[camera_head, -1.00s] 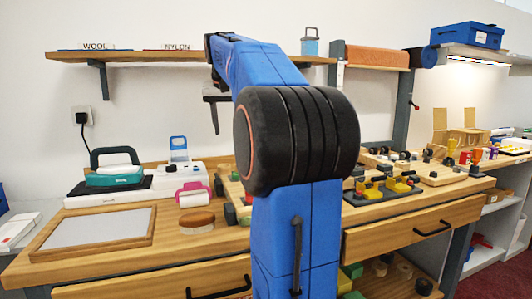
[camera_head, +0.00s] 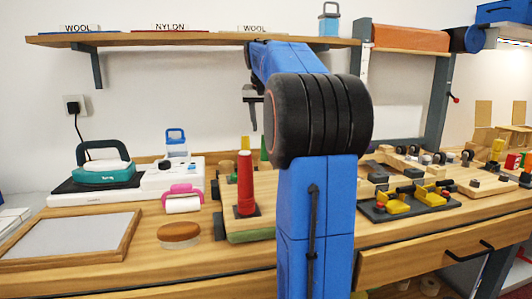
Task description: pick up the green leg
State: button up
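My gripper (camera_head: 253,104) is a dark shape behind my blue arm, high in front of the wall and above the counter. My arm partly hides it, so I cannot tell whether its fingers are open. A red tapered leg (camera_head: 245,183) stands upright on a dark square base on the counter, left of my arm. Either may be the green leg; I cannot tell which. My gripper is apart from all of these.
A green-edged wooden board (camera_head: 250,236) lies under the red leg. Left are a brown oval block (camera_head: 179,233), a pink-handled roller (camera_head: 183,203) and a framed grey panel (camera_head: 70,236). A black tray (camera_head: 408,209) with yellow parts is right. A shelf (camera_head: 200,38) runs above.

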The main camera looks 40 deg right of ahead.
aim_at(263, 155)
jog(key=x, duration=1)
jog(key=shift+a+f, duration=0.15)
jog(key=shift+f, duration=0.05)
jog(key=c, duration=1.2)
